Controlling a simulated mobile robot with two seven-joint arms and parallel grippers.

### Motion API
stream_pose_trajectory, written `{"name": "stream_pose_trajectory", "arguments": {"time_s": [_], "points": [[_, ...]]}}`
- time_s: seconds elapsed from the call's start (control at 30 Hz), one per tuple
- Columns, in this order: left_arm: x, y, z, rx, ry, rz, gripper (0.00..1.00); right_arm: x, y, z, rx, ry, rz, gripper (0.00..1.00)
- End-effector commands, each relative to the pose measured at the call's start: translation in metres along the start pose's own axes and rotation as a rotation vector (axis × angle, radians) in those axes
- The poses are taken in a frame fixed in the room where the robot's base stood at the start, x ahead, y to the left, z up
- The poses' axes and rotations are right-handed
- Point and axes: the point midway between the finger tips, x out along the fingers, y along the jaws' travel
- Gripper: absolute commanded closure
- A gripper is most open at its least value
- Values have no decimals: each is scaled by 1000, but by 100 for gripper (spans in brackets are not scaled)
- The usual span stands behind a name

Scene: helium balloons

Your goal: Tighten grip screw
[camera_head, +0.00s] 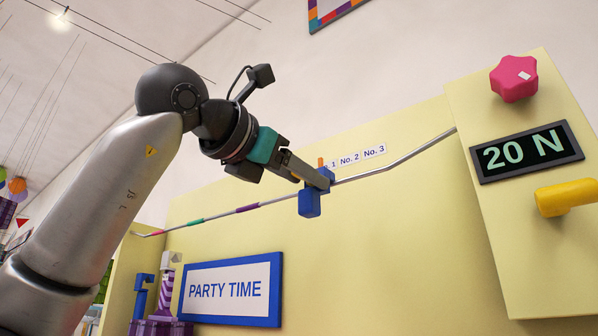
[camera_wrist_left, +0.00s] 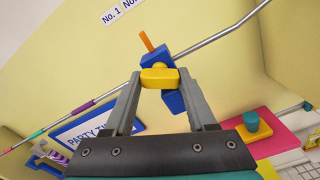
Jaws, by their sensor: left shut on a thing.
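A blue clamp block (camera_head: 310,204) sits on a thin metal rail (camera_head: 398,164) in front of the yellow panel. It also shows in the left wrist view (camera_wrist_left: 174,101), with an orange pointer (camera_wrist_left: 146,41) sticking up from it. A yellow grip screw (camera_wrist_left: 159,77) is on the near side of the block. My left gripper (camera_head: 317,180) reaches the block from the left. In the left wrist view its fingers (camera_wrist_left: 159,74) are shut on the yellow screw, one on each side. The screw is hidden in the head view. My right gripper is not in view.
Labels No. 1 to No. 3 (camera_head: 362,155) are above the rail. At the right are a pink star knob (camera_head: 514,78), a display reading 20 N (camera_head: 525,152) and a yellow handle (camera_head: 568,197). A PARTY TIME sign (camera_head: 228,290) is below the rail. The rail bends upward at the right.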

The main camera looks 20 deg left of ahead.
Motion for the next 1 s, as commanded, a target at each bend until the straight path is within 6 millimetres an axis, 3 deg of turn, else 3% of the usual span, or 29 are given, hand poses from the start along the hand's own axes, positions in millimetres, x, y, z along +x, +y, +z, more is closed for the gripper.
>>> {"name": "stream_pose_trajectory", "arguments": {"time_s": [0.17,0.6,1.0], "points": [[-4,0,1,0,-3,1,49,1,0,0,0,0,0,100],[-64,0,0,0,-3,3,49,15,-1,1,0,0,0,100],[-70,0,0,0,0,0,49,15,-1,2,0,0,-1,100]]}}
